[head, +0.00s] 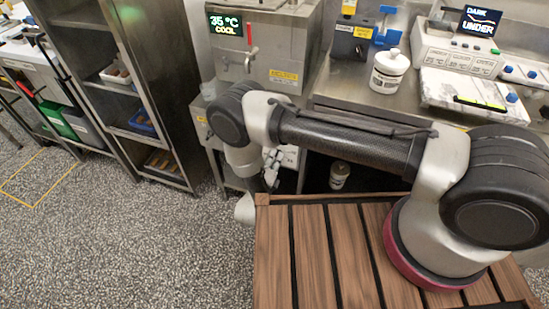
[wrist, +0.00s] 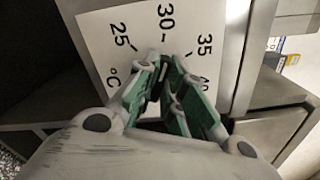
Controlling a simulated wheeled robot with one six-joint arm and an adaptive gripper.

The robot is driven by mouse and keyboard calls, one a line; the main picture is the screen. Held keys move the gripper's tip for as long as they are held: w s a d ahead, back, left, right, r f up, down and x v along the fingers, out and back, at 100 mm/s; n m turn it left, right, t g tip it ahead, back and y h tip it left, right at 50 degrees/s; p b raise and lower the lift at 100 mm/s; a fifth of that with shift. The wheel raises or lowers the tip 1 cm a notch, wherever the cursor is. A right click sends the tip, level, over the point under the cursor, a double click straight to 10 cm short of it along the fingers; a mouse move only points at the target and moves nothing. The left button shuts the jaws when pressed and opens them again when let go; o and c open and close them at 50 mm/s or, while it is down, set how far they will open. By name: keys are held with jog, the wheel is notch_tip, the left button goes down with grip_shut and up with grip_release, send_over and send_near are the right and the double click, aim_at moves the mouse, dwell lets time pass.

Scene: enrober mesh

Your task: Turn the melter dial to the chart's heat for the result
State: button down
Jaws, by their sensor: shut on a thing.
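The melter (head: 284,48) is a steel cabinet at the top centre of the head view. Its display (head: 231,24) reads 35 °C COOL. In the wrist view a white dial plate (wrist: 100,30) carries marks for 25, 30, 35 and a partly covered number, plus °C. My gripper (wrist: 163,75) has its green-padded fingers closed together at the middle of this plate, shut on the dial knob, which the fingers mostly hide. The knob's pointer cannot be made out. In the head view my gripper (head: 271,170) is low in front of the melter, partly behind my arm.
A second display (head: 480,22) reads DARK UNDER, on a white machine at the right. A white tub (head: 389,72) stands on the steel counter. A tall rack (head: 120,80) stands left of the melter. Speckled floor (head: 120,250) is clear at lower left.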

jog(key=n, duration=1.2)
jog(key=shift+a+f, duration=0.1)
jog(key=shift+f, duration=0.15)
dwell(0.4)
jog(key=c, duration=1.5)
grip_release()
jog(key=o, duration=0.9)
notch_tip(320, 180, up, 10)
jog(key=shift+a+r, duration=0.1)
jog(key=shift+a, duration=0.05)
jog(key=shift+c, duration=0.2)
jog(key=c, duration=0.9)
